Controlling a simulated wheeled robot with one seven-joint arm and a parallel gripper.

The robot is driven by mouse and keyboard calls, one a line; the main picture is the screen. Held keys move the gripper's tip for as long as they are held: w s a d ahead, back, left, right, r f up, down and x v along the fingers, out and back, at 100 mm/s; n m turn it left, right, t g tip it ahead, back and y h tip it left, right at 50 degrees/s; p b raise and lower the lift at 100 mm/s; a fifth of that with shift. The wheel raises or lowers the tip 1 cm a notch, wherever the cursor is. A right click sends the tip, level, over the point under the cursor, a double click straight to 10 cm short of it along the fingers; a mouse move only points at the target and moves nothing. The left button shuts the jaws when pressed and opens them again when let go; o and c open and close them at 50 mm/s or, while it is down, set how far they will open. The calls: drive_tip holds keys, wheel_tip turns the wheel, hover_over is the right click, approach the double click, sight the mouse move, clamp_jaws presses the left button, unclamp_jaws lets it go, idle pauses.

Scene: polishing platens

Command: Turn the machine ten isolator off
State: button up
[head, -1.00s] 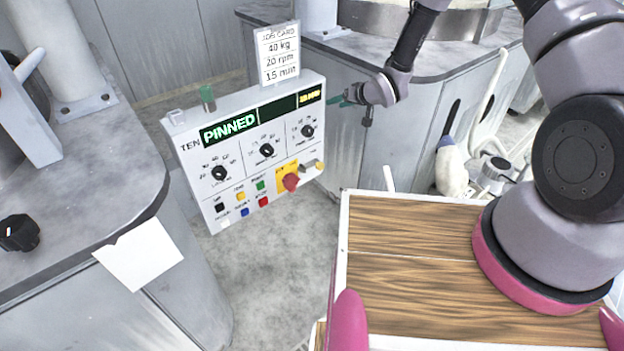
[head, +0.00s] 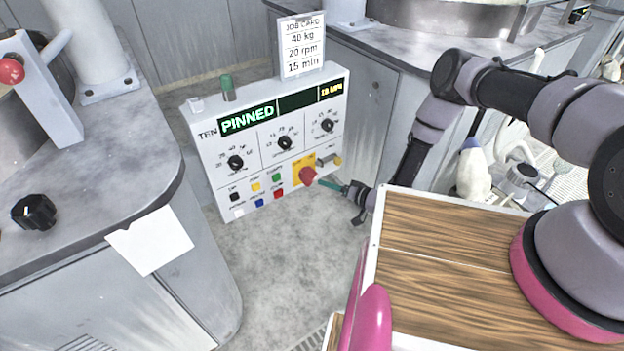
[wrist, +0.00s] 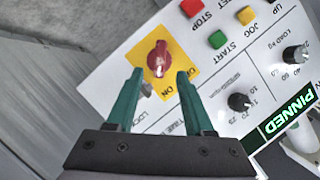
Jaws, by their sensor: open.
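The machine ten control panel (head: 265,150) is a white box with a lit "PINNED" display, dials and coloured buttons. Its isolator is a red rotary knob (head: 307,175) on a yellow plate low on the right side. In the wrist view the red knob (wrist: 158,58) sits just beyond and between the green fingertips, with "ON" and "OFF" lettering beside it. My gripper (head: 328,184) is open and empty, close to the knob at its right. The wrist view shows its two green fingers (wrist: 157,78) apart, with no clear contact on the knob.
A grey lock piece (wrist: 146,90) sits beside the knob, near the left finger. A job card (head: 302,45) stands on the panel top. Grey machine benches (head: 80,190) flank the panel. My wood-topped base fills the lower right.

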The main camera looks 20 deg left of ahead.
sight(313, 180)
drive_tip(key=x, duration=0.8)
drive_tip(key=shift+w+a+f, duration=0.1)
drive_tip(key=shift+w+a, duration=0.1)
drive_tip(key=shift+a, duration=0.1)
clamp_jaws()
